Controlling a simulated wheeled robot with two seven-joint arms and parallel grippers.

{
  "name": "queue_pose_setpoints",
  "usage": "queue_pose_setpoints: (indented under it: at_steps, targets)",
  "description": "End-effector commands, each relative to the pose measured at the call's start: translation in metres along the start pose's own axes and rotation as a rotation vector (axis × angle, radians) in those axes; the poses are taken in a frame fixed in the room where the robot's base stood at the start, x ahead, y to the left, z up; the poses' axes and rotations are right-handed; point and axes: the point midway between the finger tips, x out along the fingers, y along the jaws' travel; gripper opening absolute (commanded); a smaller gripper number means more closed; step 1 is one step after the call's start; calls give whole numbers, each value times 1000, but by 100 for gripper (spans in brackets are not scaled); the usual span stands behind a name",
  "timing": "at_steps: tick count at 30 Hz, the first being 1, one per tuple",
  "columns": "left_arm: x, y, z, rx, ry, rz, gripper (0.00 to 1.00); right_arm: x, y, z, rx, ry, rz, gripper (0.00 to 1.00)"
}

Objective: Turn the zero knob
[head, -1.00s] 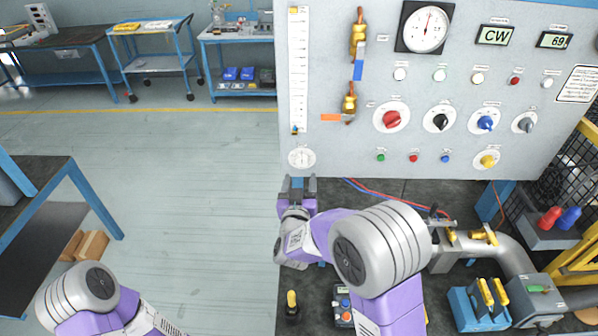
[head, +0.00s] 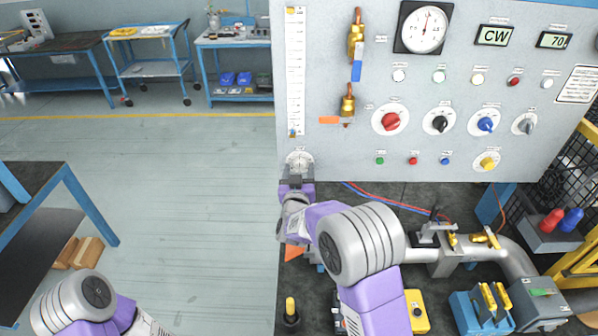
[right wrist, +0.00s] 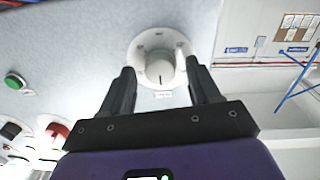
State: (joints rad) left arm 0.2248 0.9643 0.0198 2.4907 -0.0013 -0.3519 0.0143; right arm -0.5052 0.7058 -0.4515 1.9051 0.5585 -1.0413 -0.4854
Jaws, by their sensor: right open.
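The zero knob appears to be the small white knob (head: 299,158) on a round white plate at the panel's lower left, below the tall scale. Its label is too small to read. My right gripper (head: 297,174) is open just below and in front of the knob. In the right wrist view the white knob (right wrist: 159,70) shows a dark mark and lies between the two open fingers (right wrist: 160,88); contact cannot be told. My left arm shows at the lower left of the head view, but its gripper is out of frame.
The panel also carries a red knob (head: 390,121), a black knob (head: 439,123), a blue knob (head: 485,124) and small buttons. Brass valves (head: 347,104) stick out above. Hoses and a grey pipe (head: 510,262) lie on the bench below.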

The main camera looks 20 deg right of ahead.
Motion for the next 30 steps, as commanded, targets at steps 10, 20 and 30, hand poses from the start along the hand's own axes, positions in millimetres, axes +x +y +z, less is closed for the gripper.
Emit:
queue_pose_setpoints:
  at_steps: [10, 20, 30]
  targets:
    - [0, 0, 0, 0, 0, 0, 0, 0, 0, 0, 0, 0, 0, 26]
    - [2, -1, 0, 0, 0, 0, 0, 0, 0, 1, 12, 0, 0, 6]
    - [26, -10, -1, 0, 0, 0, 0, 0, 0, 3, 174, -6, 0, 6]
